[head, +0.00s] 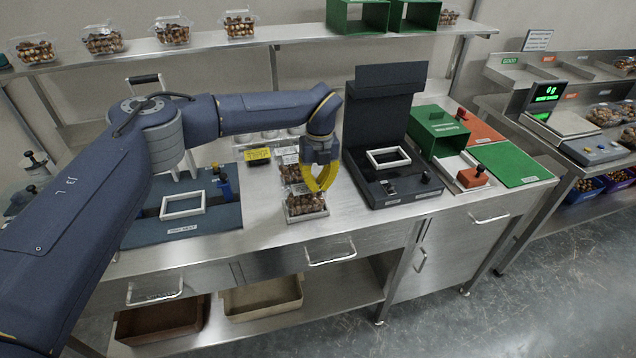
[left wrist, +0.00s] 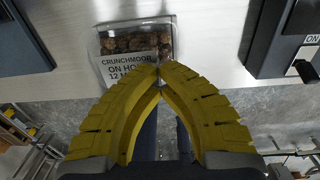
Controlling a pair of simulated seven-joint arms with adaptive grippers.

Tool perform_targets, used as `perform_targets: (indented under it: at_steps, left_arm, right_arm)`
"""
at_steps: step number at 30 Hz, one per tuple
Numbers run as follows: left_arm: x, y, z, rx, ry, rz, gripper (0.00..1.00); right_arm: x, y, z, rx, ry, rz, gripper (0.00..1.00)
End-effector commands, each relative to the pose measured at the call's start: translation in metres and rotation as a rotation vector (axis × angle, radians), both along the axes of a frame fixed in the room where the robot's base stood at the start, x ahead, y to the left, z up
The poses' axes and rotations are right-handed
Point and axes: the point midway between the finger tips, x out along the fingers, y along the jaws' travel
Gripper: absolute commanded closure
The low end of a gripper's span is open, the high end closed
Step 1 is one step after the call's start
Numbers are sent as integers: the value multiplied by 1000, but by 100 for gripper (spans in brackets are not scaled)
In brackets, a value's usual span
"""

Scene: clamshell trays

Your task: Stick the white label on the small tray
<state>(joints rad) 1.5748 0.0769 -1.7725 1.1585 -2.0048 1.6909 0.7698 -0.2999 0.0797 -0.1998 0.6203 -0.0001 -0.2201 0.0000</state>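The small tray (head: 305,214) is a clear clamshell filled with brown nuts, near the front of the steel counter. It also shows in the left wrist view (left wrist: 101,36). There the white label (left wrist: 128,67) with black print lies over the tray's near half, slightly tilted, its lower part hidden behind a finger. My left gripper (head: 318,190) has yellow fingers and hangs pointing down just above the tray. Its fingertips (left wrist: 160,68) meet beside the label's right edge. I cannot tell whether they touch the label. My right gripper is out of view.
A blue mat with a white frame (head: 183,205) lies left of the tray. A black device (head: 395,190) stands to the right, with a green box (head: 440,135) beyond it. More nut packs (head: 289,172) stand behind the tray. The counter's front edge is close.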

Motion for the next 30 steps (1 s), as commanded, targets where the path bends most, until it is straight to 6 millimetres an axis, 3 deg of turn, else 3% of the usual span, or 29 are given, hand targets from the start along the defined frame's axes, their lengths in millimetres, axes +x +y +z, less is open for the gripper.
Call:
perform_targets:
  at_steps: [5,14,30]
  left_arm:
    - [0,0,0,0,0,0,100]
    - [0,0,0,0,0,0,69]
    - [0,0,11,0,0,1,69]
  right_arm:
    - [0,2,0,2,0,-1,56]
    - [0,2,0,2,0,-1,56]
    - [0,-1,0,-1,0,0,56]
